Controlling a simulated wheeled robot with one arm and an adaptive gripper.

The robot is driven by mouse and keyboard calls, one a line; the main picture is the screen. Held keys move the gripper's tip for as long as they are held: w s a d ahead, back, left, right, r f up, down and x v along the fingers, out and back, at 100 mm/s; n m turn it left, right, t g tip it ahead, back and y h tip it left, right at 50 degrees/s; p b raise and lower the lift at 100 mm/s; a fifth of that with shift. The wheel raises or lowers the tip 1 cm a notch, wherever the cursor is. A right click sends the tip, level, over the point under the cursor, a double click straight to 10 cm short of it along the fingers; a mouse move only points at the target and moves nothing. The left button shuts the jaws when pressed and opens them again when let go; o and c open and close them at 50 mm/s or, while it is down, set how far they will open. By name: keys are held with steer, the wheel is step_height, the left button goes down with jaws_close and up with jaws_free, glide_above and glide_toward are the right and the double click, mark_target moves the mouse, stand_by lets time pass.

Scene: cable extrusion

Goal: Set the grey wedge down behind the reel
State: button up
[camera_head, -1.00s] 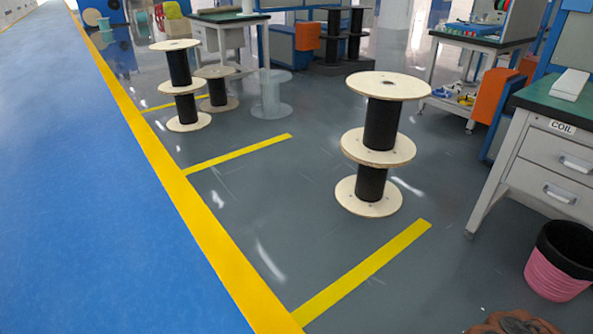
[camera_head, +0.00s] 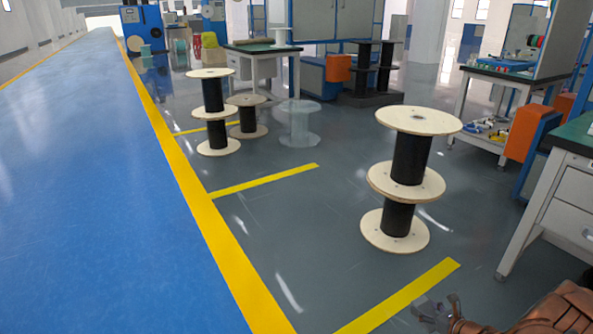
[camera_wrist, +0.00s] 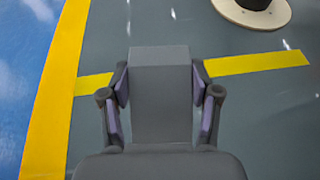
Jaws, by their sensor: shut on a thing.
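The grey wedge (camera_wrist: 160,100) is between the two fingers of my gripper (camera_wrist: 160,78) in the wrist view, with its flat top edge towards the top of the picture. My gripper is shut on it, above the grey floor and a yellow line. In the head view my gripper (camera_head: 436,314) shows at the bottom right, in front of the nearest reels; the wedge cannot be made out clearly there. The nearest reel (camera_head: 397,222) stands under another reel (camera_head: 408,150), both with pale round flanges and black cores. A pale flange also shows at the wrist view's top right (camera_wrist: 245,14).
A similar reel stack (camera_head: 214,110), a small reel (camera_head: 247,118) and a translucent reel (camera_head: 299,122) stand farther left. Yellow floor lines (camera_head: 265,179) divide the floor. A green-topped desk (camera_head: 570,180) stands at the right. The floor between the lines is mostly clear.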

steer(key=w+a+r, duration=0.3)
steer(key=r, duration=0.5)
steer(key=w+a+r+h, duration=0.1)
steer(key=w+a+r, duration=0.25)
steer(key=r, duration=0.35)
steer(key=w+a+r, duration=0.3)
steer(key=a+r, duration=0.1)
steer(key=r, duration=0.4)
steer(key=s+a+r+m+p, duration=0.1)
steer(key=s+a+r, duration=0.2)
steer(key=a+r, duration=0.5)
steer(key=s+a+r, duration=0.2)
steer(key=a+r, duration=0.3)
steer(key=r, duration=0.6)
step_height(320, 180, up, 34)
steer(key=p, duration=3.5)
steer(key=shift+r+t+h, duration=0.25)
steer(key=shift+t+h, duration=0.05)
